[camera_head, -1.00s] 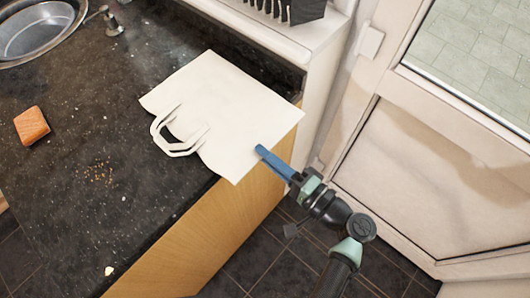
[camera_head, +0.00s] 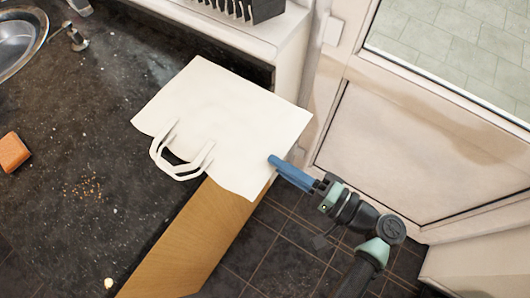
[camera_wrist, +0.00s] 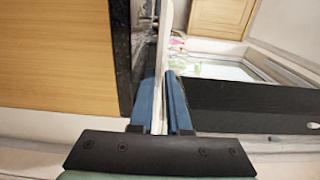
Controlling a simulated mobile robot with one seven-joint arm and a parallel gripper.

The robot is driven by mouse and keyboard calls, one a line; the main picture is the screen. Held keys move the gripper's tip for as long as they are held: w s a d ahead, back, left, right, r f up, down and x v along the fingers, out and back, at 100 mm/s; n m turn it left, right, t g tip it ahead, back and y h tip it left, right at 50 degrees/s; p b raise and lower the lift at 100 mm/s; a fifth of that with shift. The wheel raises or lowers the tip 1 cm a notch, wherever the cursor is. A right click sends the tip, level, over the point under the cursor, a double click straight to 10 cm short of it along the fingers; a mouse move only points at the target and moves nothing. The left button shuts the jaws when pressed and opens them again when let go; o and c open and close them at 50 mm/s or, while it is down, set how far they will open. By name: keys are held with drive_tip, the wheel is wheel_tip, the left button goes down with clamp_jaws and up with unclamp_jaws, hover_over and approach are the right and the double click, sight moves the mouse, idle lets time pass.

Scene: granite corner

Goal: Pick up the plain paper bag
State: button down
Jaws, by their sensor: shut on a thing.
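The plain paper bag (camera_head: 225,125) is white and flat, with two handles on its lower left side. In the head view it extends over the right end of the dark countertop. My gripper (camera_head: 273,161) is shut on the bag's lower right edge. In the wrist view the bag (camera_wrist: 163,60) shows edge-on as a thin white sheet between the two blue fingers of my gripper (camera_wrist: 162,95). The gap between bag and counter cannot be judged well.
The dark speckled countertop (camera_head: 100,130) holds an orange-brown block (camera_head: 13,152), crumbs (camera_head: 85,188) and a steel sink (camera_head: 15,40). A dark rack (camera_head: 235,8) stands on the white ledge behind. A white door (camera_head: 400,150) is on the right. Tiled floor (camera_head: 270,235) lies below.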

drive_tip(key=s+d, duration=0.1)
drive_tip(key=s+d+r, duration=0.1)
drive_tip(key=d, duration=0.1)
drive_tip(key=s+d+r, duration=0.1)
drive_tip(key=shift+s+d+p, duration=0.1)
drive_tip(key=shift+d+p, duration=0.05)
drive_tip(key=shift+p, duration=0.2)
idle(0.3)
